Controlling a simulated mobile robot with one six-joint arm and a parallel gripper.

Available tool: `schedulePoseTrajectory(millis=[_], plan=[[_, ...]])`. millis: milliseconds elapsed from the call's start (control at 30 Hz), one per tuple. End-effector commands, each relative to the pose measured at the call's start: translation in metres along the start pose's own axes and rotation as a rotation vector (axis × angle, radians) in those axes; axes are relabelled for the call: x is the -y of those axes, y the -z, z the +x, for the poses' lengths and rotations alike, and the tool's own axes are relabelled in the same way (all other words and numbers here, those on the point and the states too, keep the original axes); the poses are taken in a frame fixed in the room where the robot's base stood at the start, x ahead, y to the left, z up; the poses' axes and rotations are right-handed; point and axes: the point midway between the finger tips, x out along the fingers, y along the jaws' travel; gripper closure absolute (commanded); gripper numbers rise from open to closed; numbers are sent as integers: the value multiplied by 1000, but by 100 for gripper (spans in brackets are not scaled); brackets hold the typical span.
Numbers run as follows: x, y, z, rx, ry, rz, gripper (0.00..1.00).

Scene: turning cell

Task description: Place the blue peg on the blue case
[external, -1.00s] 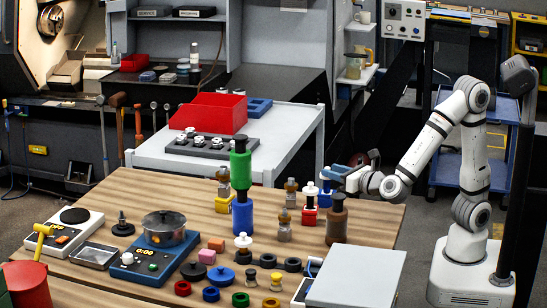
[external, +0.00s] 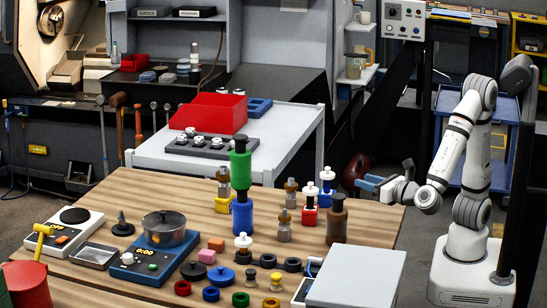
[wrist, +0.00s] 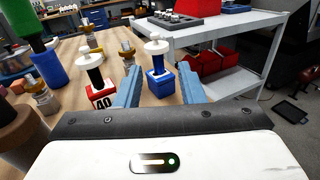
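The blue case (wrist: 161,87) is a small block on the wooden table; it also shows in the external view (external: 325,203). The blue peg (wrist: 158,64), with a white cap, stands upright on it; it also shows in the external view (external: 326,182). My gripper (external: 367,180) is open and empty, to the right of the peg and apart from it. In the wrist view the peg and case appear beyond and between the two blue fingers. How deep the peg sits in the case is hidden.
Close left in the wrist view is a red case marked 40 (wrist: 99,97) with a white-capped dark peg (wrist: 92,70). A brown bottle-like part (external: 337,222) stands near my gripper. A grey trolley (external: 305,128) is behind. The air around my gripper is clear.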

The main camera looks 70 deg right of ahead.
Motion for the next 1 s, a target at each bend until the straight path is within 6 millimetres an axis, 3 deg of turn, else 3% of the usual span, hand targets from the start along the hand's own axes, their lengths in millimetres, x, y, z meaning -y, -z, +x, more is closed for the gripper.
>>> schedulePoseTrajectory(millis=[133,267,400,500,633,800,1000], plan=[[46,15,26,-120,180,114,64],[116,44,43,-295,483,352,64],[177,76,34,-445,835,697,64],[202,95,20,-511,1078,979,64],[214,109,3,-538,1375,1381,64],[210,110,-3,-497,1658,1853,64],[204,104,2,-441,1800,2145,64]])
